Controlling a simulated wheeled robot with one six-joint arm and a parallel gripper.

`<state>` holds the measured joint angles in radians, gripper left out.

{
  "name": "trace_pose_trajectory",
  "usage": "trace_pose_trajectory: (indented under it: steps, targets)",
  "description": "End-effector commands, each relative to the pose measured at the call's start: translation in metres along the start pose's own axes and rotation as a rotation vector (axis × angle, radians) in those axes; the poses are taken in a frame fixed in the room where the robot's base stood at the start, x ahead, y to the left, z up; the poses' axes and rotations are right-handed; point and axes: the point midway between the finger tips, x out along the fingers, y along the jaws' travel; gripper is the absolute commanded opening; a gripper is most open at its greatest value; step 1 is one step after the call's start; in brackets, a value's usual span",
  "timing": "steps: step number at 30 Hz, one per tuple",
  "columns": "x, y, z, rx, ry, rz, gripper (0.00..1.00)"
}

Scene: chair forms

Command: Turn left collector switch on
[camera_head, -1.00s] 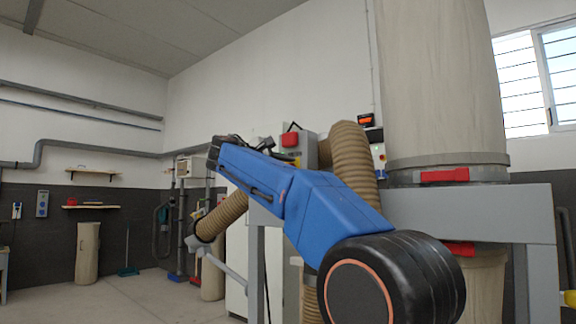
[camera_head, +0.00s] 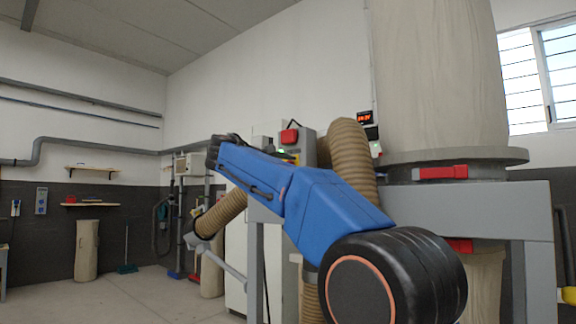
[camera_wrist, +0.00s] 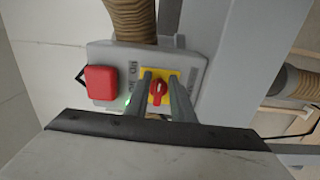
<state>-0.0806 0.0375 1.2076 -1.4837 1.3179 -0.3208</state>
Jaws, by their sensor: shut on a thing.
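In the wrist view, a grey switch box (camera_wrist: 195,62) carries a red rotary knob (camera_wrist: 157,92) on a yellow plate (camera_wrist: 167,77). The fingers of my gripper (camera_wrist: 160,78) stand on both sides of the knob and are shut on it. A large red square button (camera_wrist: 100,82) is left of the knob, and a small green glow shows between them. In the head view, the box's red button (camera_head: 289,136) shows above my blue arm, with a green light near it. My arm hides the knob and gripper there.
A ribbed hose (camera_head: 352,155) runs close beside the box, and it also shows in the wrist view (camera_wrist: 133,20). A grey collector frame (camera_head: 470,205) with a large bag (camera_head: 435,75) stands at right. Open floor (camera_head: 135,295) lies at left.

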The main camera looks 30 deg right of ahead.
Motion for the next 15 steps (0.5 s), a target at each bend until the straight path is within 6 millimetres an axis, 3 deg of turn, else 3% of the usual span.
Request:
trace_pose_trajectory:
  steps: [2,3,15]
  targets:
    - [-0.0002,-0.0015,-0.0012,-0.002,0.001,-0.002,0.0]
    - [-0.0001,-0.0015,-0.0012,-0.002,0.001,-0.002,0.29]
    - [-0.0051,-0.0006,-0.0007,-0.001,0.001,-0.001,0.29]
